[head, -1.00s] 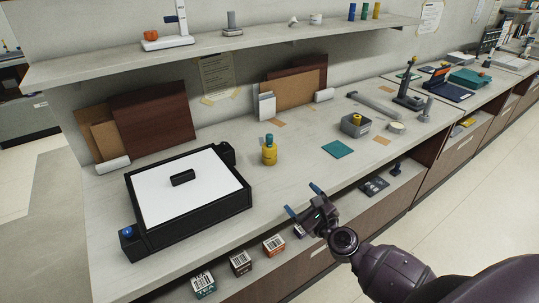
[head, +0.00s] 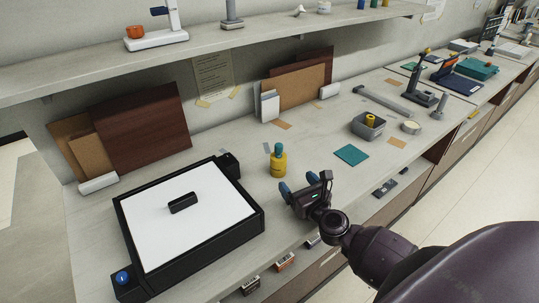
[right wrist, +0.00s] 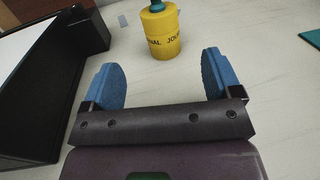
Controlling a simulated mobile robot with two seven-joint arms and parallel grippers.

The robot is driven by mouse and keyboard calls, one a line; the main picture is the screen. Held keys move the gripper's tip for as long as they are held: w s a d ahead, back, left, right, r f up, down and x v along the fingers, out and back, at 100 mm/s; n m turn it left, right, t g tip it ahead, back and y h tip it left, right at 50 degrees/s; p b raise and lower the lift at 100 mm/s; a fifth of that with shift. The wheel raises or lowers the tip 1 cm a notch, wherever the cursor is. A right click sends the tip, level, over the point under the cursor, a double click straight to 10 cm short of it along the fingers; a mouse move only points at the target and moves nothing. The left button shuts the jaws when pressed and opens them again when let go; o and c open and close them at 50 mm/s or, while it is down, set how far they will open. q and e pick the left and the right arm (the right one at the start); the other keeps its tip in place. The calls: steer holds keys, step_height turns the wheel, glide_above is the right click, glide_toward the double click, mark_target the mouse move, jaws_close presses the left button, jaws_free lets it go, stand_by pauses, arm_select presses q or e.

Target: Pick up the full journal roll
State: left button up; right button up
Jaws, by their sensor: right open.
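The full journal roll (head: 278,162) is a yellow cylinder with a teal top, standing upright on the counter. In the right wrist view the roll (right wrist: 161,34) shows dark lettering and stands just beyond the fingertips, between their lines. My right gripper (head: 305,186) is open and empty, in front of the roll and apart from it. Its blue fingers (right wrist: 163,78) are spread wide in the right wrist view. My left gripper is not in view.
A black-framed box with a white top (head: 190,218) stands left of the roll. Brown boards (head: 140,130) lean on the wall. A shelf (head: 230,52) runs above.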

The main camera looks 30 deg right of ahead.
mark_target(282, 165)
steer(key=shift+w+r, duration=0.1)
steer(key=shift+w, duration=0.4)
steer(key=shift+w+d, duration=0.15)
steer(key=shift+w, duration=1.55)
steer(key=shift+w+d, duration=0.2)
steer(key=shift+w, duration=1.55)
steer(key=shift+w+d, duration=0.15)
steer(key=shift+w, duration=1.55)
steer(key=shift+c, duration=0.5)
steer(key=c, duration=0.9)
